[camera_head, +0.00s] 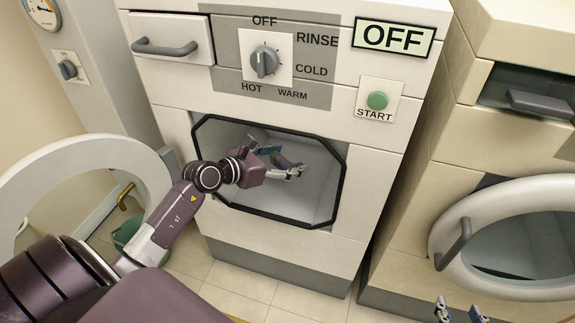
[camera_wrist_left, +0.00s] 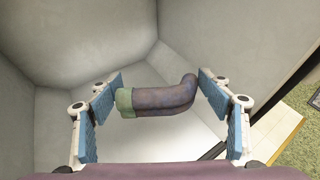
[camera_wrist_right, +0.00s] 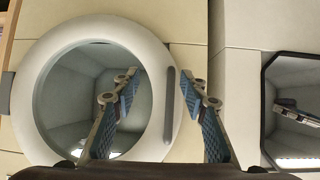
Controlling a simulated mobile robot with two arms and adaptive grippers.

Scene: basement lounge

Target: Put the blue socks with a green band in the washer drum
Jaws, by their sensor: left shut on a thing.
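The washer drum (camera_head: 318,186) is a light grey cavity behind an eight-sided black-rimmed opening in the white machine. My left gripper (camera_head: 279,158) reaches in through this opening. In the left wrist view, the blue-purple sock bundle with a green band (camera_wrist_left: 160,98) lies crosswise between the two blue finger pads, its green end at the left pad and its bent end at the right pad. The gripper is shut on it, with the drum walls around. In the head view the socks are small and partly hidden by the fingers. My right gripper (camera_wrist_right: 160,92) is open and empty, outside the machines.
The washer's round door (camera_head: 146,160) stands open at the left. A green bucket (camera_head: 127,232) is on the floor behind it. A second machine at the right has its round door (camera_head: 447,236) closed. The washer's dial (camera_head: 264,62), green start button (camera_head: 377,100) and OFF display (camera_head: 394,38) are above the opening.

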